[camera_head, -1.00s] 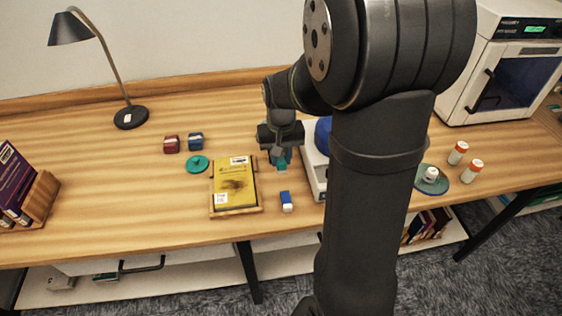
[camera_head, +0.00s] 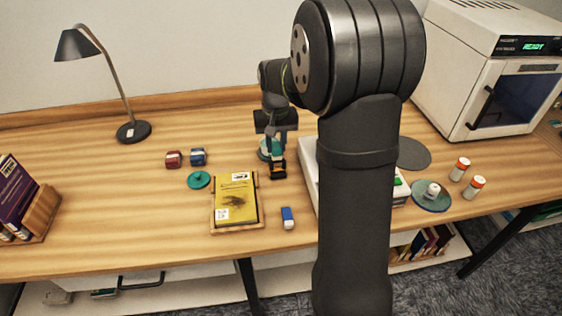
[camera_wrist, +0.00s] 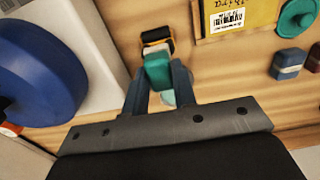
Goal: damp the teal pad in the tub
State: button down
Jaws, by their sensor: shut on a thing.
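My gripper (camera_wrist: 160,85) is shut on the teal pad (camera_wrist: 157,72), a small block between its fingers. In the head view my gripper (camera_head: 272,138) is left of my arm's thick link, with the teal pad (camera_head: 275,148) below it. A pale teal round shape, probably the tub (camera_wrist: 168,98), shows partly between the fingers; its edge also shows in the head view (camera_head: 263,153). The gripper hides most of it. I cannot tell whether the pad touches it.
A black and orange item (camera_head: 278,170) stands just in front of the pad. A yellow book (camera_head: 236,198) lies on a wooden tray, with a teal knobbed disc (camera_head: 198,180) beside it. A white device with a blue round part (camera_wrist: 40,70) is close to the gripper.

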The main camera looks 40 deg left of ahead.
jog(key=shift+w+a+f, duration=0.35)
jog(key=shift+w+a, duration=0.8)
jog(key=shift+a, duration=0.15)
jog(key=shift+w+a+f, duration=0.3)
jog(key=shift+w+a, duration=0.9)
jog(key=shift+a, duration=0.05)
jog(key=shift+w+a+f, duration=0.35)
jog(key=shift+w+a, duration=0.8)
jog(key=shift+a, duration=0.15)
jog(key=shift+f, duration=1.15)
dwell(0.3)
notch_tip(320, 180, up, 7)
dwell(0.9)
